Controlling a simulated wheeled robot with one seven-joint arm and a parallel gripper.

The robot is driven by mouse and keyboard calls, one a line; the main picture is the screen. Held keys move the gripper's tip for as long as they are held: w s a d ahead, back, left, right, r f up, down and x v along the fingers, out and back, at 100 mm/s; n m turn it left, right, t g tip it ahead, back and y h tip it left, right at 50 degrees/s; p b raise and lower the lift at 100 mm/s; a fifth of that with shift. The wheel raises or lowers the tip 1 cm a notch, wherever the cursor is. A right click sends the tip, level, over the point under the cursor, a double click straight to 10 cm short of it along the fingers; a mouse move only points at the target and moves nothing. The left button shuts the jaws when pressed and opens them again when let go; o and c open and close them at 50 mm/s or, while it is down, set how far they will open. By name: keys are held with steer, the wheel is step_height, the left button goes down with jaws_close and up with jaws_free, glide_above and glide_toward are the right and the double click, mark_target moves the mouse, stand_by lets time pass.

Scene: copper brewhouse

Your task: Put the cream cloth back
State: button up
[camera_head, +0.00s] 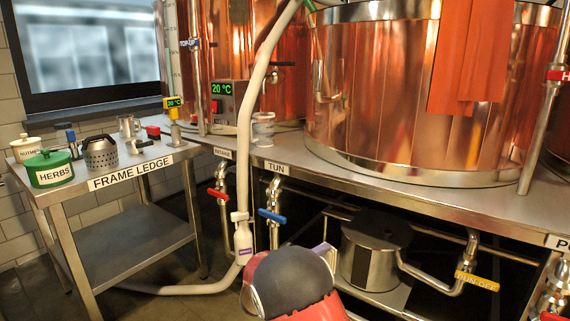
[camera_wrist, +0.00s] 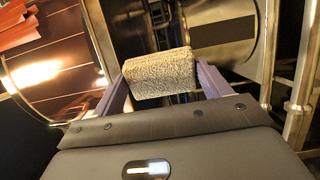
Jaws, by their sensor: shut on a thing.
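The cream cloth (camera_wrist: 155,73) is a folded, rough-textured bundle in the wrist view. My gripper (camera_wrist: 158,82) is shut on it, with one pale purple finger at each side. In the head view a purple finger of my gripper (camera_head: 322,250) shows beside my red and dark arm, low in front of the tun bench. The cloth is hidden there behind my arm.
Orange-red cloth (camera_head: 465,55) hangs on the large copper tun (camera_head: 380,120). Under the bench (camera_head: 300,160) stand a steel pump-like cylinder (camera_head: 370,255) and pipes with valves. The frame ledge table (camera_head: 140,172) at left holds a herbs pot (camera_head: 50,168) and several other items.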

steer(key=s+d+f+p, duration=0.2)
steer(key=s+d+f, duration=0.3)
steer(key=s+f, duration=0.5)
step_height(320, 180, down, 2)
steer(key=shift+s+d+f+t, duration=0.1)
steer(key=shift+s+d+t, duration=0.2)
steer(key=shift+s+d, duration=0.1)
